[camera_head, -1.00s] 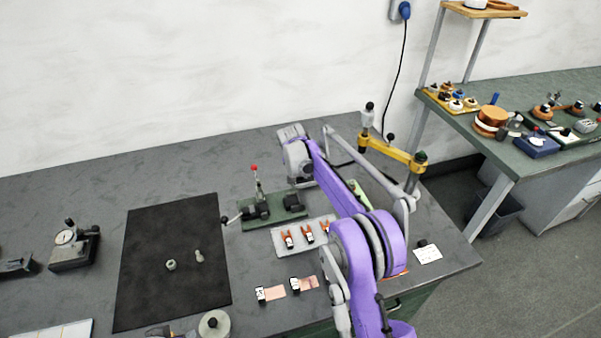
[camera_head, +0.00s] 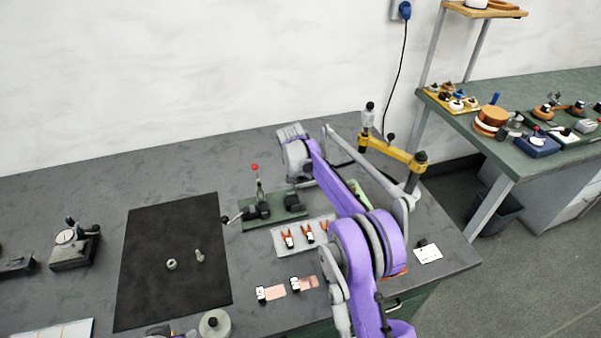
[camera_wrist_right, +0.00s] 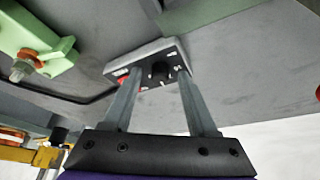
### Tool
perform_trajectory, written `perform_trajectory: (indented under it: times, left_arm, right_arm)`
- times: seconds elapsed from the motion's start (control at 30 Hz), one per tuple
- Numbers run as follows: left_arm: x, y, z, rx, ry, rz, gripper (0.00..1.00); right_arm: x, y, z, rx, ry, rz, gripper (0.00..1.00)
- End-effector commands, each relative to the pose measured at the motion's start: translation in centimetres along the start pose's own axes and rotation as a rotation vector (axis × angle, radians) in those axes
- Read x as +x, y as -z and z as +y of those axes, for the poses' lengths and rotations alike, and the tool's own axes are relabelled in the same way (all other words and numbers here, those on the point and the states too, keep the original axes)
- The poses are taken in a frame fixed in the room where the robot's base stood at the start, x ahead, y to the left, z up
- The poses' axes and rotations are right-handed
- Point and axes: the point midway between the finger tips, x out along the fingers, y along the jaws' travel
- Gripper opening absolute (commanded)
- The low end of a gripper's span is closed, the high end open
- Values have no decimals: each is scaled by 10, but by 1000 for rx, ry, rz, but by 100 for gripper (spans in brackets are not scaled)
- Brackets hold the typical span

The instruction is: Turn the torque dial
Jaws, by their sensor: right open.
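In the right wrist view, a small black knob (camera_wrist_right: 160,71) sits on a dark panel with white marks (camera_wrist_right: 128,72), probably the torque dial. My right gripper (camera_wrist_right: 160,82) is open, its two grey fingers reaching toward the panel with the knob between their tips. I cannot tell whether they touch it. In the head view my purple right arm comes in from the lower right and bends over the bench; its fingers and the knob cannot be made out there. My left gripper is not in view.
A green block with a bolt (camera_wrist_right: 35,52) is beside the gripper. On the bench are a green lever fixture (camera_head: 262,212), a light tray of clips (camera_head: 290,238), a yellow arm on a post (camera_head: 392,153) and a black mat (camera_head: 150,285). The back left bench is clear.

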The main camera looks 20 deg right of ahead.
Motion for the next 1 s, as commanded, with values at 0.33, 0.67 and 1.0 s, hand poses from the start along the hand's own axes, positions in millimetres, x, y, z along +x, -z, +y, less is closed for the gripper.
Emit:
perform_trajectory:
  times: [0.33,0.67,1.0]
  left_arm:
    - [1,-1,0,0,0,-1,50]
    - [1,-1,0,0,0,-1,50]
    - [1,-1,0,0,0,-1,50]
  right_arm:
    - [-49,0,0,-2,0,0,58]
    - [-101,0,0,-1,0,0,58]
    - [-108,0,0,0,0,0,58]
